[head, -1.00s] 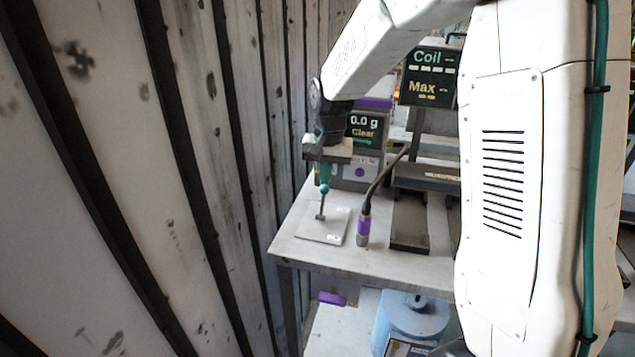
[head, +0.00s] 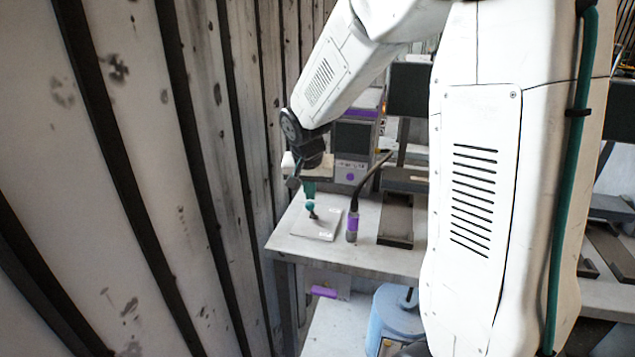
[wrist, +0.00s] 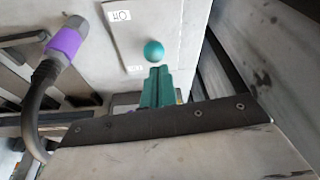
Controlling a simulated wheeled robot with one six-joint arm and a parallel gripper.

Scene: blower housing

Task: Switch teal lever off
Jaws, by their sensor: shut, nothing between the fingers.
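The teal lever has a round teal knob (head: 310,205) on a short dark stalk. The stalk rises from a pale plate (head: 327,231) on the bench and leans left. In the wrist view the knob (wrist: 153,51) sits just beyond the tips of my teal fingers; I cannot tell if they touch. The plate carries a label reading "Off" (wrist: 119,15), upside down, and a second small label (wrist: 134,68) near the fingertips, too small to read. My gripper (head: 309,196) points down at the knob, shut and empty. It also shows in the wrist view (wrist: 157,70).
A purple-banded connector (head: 352,225) with a thick black cable stands right of the plate. Behind it is a boxed instrument (head: 352,137) with a dark screen. A ribbed, stained wall (head: 150,190) runs close along the left. A blue container (head: 394,315) sits below the bench.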

